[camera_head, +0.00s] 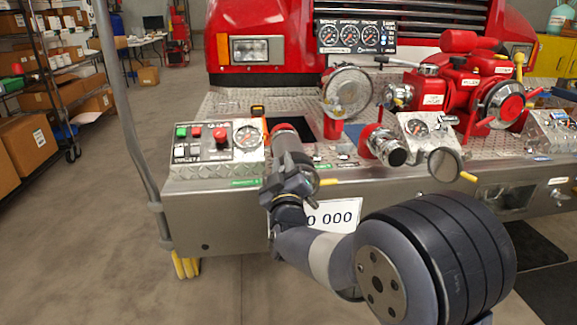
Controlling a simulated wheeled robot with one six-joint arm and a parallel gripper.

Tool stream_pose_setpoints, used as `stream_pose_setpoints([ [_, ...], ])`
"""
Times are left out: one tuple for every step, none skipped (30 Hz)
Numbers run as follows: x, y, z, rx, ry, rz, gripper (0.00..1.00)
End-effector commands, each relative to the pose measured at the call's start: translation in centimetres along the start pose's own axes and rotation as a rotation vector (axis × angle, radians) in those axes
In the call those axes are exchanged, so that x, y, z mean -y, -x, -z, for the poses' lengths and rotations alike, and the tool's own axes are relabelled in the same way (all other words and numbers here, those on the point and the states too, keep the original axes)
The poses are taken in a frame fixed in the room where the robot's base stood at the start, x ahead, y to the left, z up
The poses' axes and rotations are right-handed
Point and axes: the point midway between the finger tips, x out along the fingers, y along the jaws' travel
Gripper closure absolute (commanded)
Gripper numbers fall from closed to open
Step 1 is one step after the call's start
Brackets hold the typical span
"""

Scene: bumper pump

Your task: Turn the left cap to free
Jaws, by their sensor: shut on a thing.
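The left outlet is a red pipe (284,129) on the bumper with a grey metal collar. The left cap (313,182) sits at its front end, mostly hidden behind my gripper (288,182). A yellow-tipped handle (330,182) sticks out to the right of the cap. My gripper is shut on the cap, its dark fingers around the cap's front. How far the cap is turned cannot be seen.
A control panel (218,140) with buttons and a gauge stands left of the outlet. A second silver outlet (386,147) and a round cap (445,163) are to the right. A number plate (335,214) hangs below. Open floor (110,220) lies left.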

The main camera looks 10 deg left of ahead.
Motion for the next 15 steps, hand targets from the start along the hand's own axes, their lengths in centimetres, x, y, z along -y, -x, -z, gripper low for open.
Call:
stream_pose_setpoints([
  [0.30,0.08,-0.06,-0.006,0.026,0.006,1.00],
  [0.41,0.10,-0.06,-0.009,0.041,0.009,1.00],
  [0.53,0.12,-0.05,-0.012,0.059,0.012,1.00],
  [0.61,0.14,-0.05,-0.015,0.072,0.015,1.00],
  [0.69,0.15,-0.04,-0.017,0.084,0.018,1.00],
  [0.79,0.17,-0.03,-0.020,0.098,0.021,1.00],
  [0.86,0.18,-0.02,-0.022,0.107,0.023,1.00],
  [0.91,0.19,-0.02,-0.024,0.115,0.024,1.00],
  [0.97,0.20,-0.02,-0.025,0.125,0.026,1.00],
  [1.01,0.21,-0.02,-0.026,0.131,0.027,1.00],
  [1.04,0.22,-0.02,-0.027,0.135,0.028,1.00],
  [1.07,0.22,-0.01,-0.028,0.141,0.030,1.00],
  [1.09,0.23,-0.02,-0.029,0.144,0.030,1.00],
  [1.11,0.23,-0.01,-0.029,0.147,0.031,1.00],
  [1.13,0.23,-0.01,-0.030,0.150,0.032,1.00],
])
